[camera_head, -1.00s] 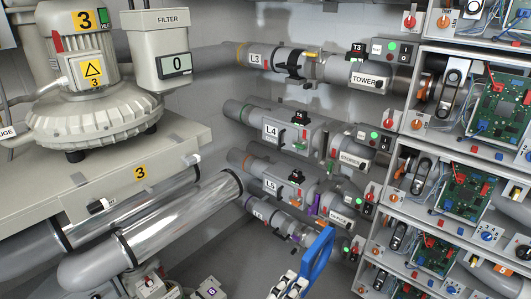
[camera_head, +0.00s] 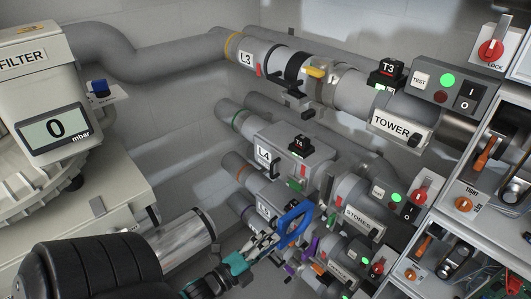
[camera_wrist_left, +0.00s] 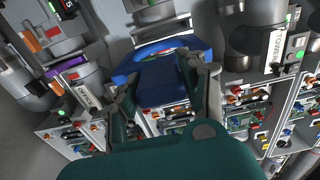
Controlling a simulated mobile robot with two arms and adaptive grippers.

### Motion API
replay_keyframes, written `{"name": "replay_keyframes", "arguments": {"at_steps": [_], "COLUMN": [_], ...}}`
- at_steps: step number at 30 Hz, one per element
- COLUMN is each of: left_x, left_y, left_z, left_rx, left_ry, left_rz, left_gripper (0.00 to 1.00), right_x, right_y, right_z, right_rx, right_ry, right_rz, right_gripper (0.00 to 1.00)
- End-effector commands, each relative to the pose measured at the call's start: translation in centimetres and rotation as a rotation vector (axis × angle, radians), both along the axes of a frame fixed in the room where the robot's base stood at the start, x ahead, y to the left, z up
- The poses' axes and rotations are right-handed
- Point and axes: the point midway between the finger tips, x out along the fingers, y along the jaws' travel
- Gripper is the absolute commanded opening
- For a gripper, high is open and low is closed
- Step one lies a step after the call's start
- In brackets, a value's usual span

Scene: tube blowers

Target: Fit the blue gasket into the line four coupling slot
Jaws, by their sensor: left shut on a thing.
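The blue gasket (camera_head: 293,217) is a flat ring-like piece near the bottom middle of the head view. My left gripper (camera_head: 270,243) is shut on it; the wrist view also shows the blue gasket (camera_wrist_left: 165,80) between the fingers of the left gripper (camera_wrist_left: 168,105). The line four pipe carries a grey box labelled L4 (camera_head: 266,154), with a black T4 piece on top and a green tab (camera_head: 297,184) at its right end. The gasket is below this in the picture and appears apart from it. I cannot make out the slot's inside. My right gripper is out of view.
Lower pipes crowd around the gasket. The STORES unit (camera_head: 358,219) and panels with red and orange knobs stand at the right. The blower and filter box (camera_head: 50,110) are left.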

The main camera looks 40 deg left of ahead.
Motion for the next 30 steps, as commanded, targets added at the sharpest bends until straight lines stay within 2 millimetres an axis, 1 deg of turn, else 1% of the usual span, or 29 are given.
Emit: {"name": "replay_keyframes", "arguments": {"at_steps": [1,3,7,11,16,21,30], "left_x": [0.1,0.1,0.1,0.1,0.1,1.4,4.4], "left_y": [0.7,1.2,1.3,1.3,1.5,1.3,1.1], "left_z": [0.2,0.1,0.0,0.0,0.1,0.0,0.0], "left_rx": [0.001,0.0,-0.002,-0.001,0.0,0.0,0.001], "left_ry": [-0.004,-0.006,-0.008,-0.007,-0.01,-0.011,-0.009], "left_rz": [0.003,0.006,0.007,0.007,0.011,0.01,0.01], "left_gripper": [0.07,0.07,0.07,0.07,0.07,0.07,0.07], "right_x": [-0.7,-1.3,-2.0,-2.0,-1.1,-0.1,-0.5], "right_y": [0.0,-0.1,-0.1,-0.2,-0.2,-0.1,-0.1], "right_z": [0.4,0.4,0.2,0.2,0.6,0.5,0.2], "right_rx": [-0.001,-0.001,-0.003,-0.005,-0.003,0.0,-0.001], "right_ry": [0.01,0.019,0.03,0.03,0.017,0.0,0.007], "right_rz": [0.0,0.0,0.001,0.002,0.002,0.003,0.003], "right_gripper": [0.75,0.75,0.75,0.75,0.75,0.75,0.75]}}
